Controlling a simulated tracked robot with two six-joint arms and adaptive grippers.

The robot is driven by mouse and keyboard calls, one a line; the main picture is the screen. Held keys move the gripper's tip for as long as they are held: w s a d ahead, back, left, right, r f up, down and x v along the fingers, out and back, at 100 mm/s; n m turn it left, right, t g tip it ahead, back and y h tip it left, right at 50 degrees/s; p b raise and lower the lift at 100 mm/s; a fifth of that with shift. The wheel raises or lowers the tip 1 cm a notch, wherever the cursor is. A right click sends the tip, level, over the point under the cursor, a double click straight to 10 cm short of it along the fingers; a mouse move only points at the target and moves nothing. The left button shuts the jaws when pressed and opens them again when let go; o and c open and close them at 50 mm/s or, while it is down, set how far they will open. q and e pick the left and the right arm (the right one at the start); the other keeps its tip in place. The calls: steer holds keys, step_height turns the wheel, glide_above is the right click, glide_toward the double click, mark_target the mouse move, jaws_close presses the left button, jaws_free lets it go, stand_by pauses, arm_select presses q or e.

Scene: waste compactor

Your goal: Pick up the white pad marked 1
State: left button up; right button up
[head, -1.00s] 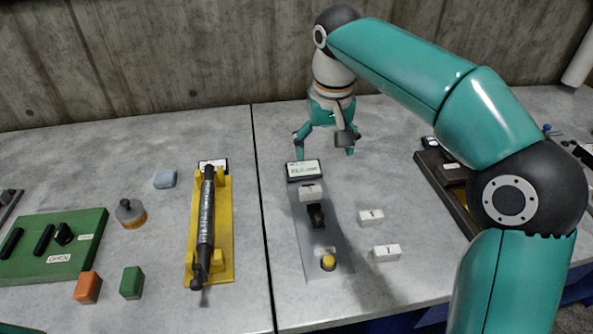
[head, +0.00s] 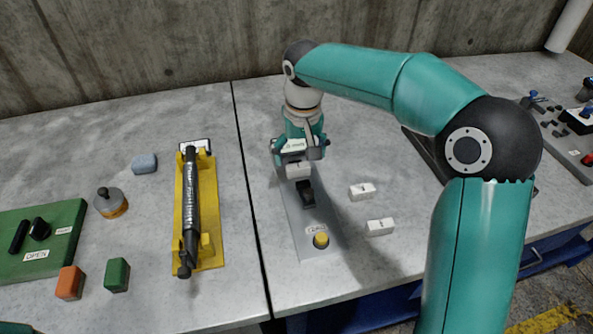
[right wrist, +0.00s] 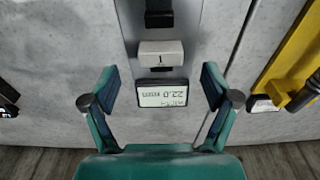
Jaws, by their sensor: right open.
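A white pad marked 1 (right wrist: 161,53) sits near one end of a grey plate, next to a small display. In the head view this pad (head: 298,171) is just below my right gripper (head: 299,160). In the right wrist view my right gripper (right wrist: 160,84) is open and empty. Its fingers stand either side of the display, and the pad is a little beyond the fingertips, apart from them. Two more white pads lie on the table to the right, one nearer the back (head: 362,191) and one nearer the front (head: 380,227); their marks are too small to read. My left gripper is out of view.
The grey plate (head: 300,218) also carries a black part (head: 307,196) and a yellow knob (head: 321,240). The display (right wrist: 161,96) is beside the pad. A yellow stand (head: 211,220) holds a dark rod to the left. Bare table lies between the plate and the loose pads.

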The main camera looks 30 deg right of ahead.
mark_target(298, 165)
steer(key=f, duration=0.2)
steer(key=w+f, duration=0.1)
steer(key=f, duration=0.2)
steer(key=shift+w+d, duration=0.1)
steer(key=c, duration=1.4)
steer(key=shift+o, duration=0.2)
steer(key=shift+r, duration=0.15)
